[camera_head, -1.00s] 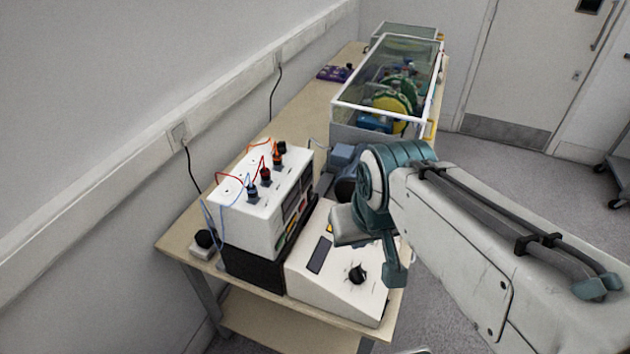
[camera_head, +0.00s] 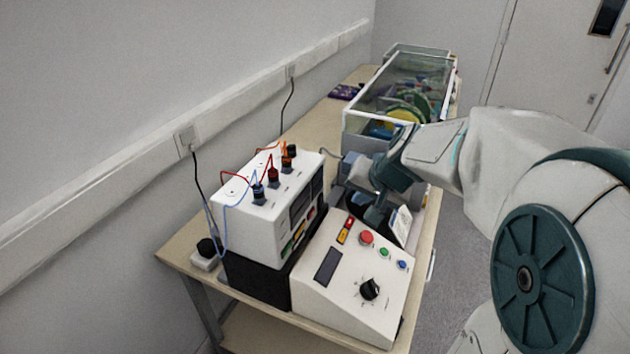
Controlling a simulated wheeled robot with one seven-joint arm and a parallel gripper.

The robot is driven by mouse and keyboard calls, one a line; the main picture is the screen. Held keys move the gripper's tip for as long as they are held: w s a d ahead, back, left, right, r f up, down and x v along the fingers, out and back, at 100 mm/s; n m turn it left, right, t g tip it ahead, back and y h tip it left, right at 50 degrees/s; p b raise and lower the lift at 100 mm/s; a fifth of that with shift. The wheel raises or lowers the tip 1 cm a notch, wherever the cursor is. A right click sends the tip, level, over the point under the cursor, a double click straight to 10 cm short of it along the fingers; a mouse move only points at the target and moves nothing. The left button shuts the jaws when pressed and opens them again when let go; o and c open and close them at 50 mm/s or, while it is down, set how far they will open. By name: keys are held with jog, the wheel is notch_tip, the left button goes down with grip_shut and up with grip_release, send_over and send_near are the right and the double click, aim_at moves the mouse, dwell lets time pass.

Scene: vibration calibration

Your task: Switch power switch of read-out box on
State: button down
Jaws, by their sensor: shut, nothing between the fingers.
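A white box (camera_head: 258,222) with red, blue and orange leads plugged into its top stands on a black unit (camera_head: 255,285). Its right-hand face, seen at a steep angle, has dark display windows and small coloured parts. I take this as the read-out box; its power switch cannot be made out. A white sloped control box (camera_head: 336,300) with a dark display, black knob and red, green and blue buttons stands to its right. My gripper (camera_head: 376,214) is shut and empty, behind the sloped box and right of the white box, apart from its face. My wrist partly hides the fingers.
The wooden bench (camera_head: 315,128) runs along the left wall. A clear-covered rig (camera_head: 405,90) stands on its far end. A black plug (camera_head: 207,247) sits in a white socket at the left edge. A wall socket (camera_head: 187,140) has a hanging cord.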

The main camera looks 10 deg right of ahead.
aim_at(321, 202)
jog(key=shift+w+d+f, duration=0.15)
jog(key=shift+w+d, duration=0.15)
jog(key=shift+w, duration=0.1)
jog(key=x, duration=0.9)
jog(key=shift+w+f+b, duration=0.2)
jog(key=shift+b, duration=0.15)
jog(key=shift+w+a+f+p, duration=0.2)
jog(key=shift+w+a+p, duration=0.4)
jog(key=shift+a, duration=0.25)
jog(key=shift+w+a+f+p, duration=0.2)
jog(key=shift+w+a+p, duration=0.15)
jog(key=shift+w+a, duration=0.45)
jog(key=shift+s+a, duration=0.1)
